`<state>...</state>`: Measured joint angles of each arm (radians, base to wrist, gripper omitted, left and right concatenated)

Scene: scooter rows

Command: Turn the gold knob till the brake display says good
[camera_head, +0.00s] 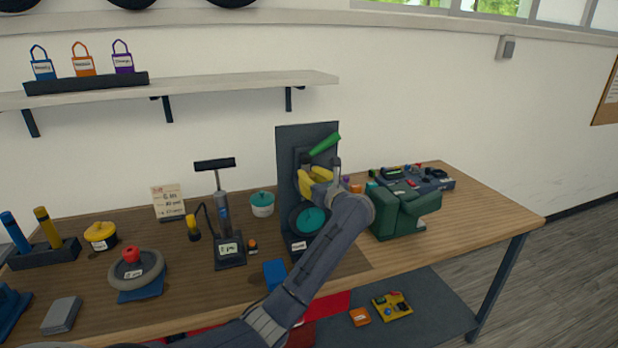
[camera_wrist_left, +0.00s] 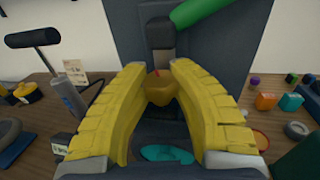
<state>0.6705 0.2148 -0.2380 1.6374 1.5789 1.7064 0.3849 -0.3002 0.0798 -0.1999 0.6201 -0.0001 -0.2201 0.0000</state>
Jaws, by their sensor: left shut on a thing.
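The gold knob (camera_wrist_left: 160,90) sits on the front of a dark upright panel (camera_head: 287,150), below a green lever (camera_head: 325,144). It has a small red mark on top. My left gripper (camera_head: 314,181) has yellow fingers, one on each side of the knob, and is shut on it. In the head view the fingers hide the knob. A teal round part (camera_head: 311,220) is below the gripper. A small pale label or display (camera_head: 299,246) is at the panel's foot; its text is too small to read. My right gripper is not in view.
A pump (camera_head: 224,215) stands to the left, near a teal-lidded pot (camera_head: 262,204). A blue block (camera_head: 275,274) is by my forearm. A dark green machine (camera_head: 405,212) stands close on the right. The table's right end (camera_head: 490,215) is clear.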

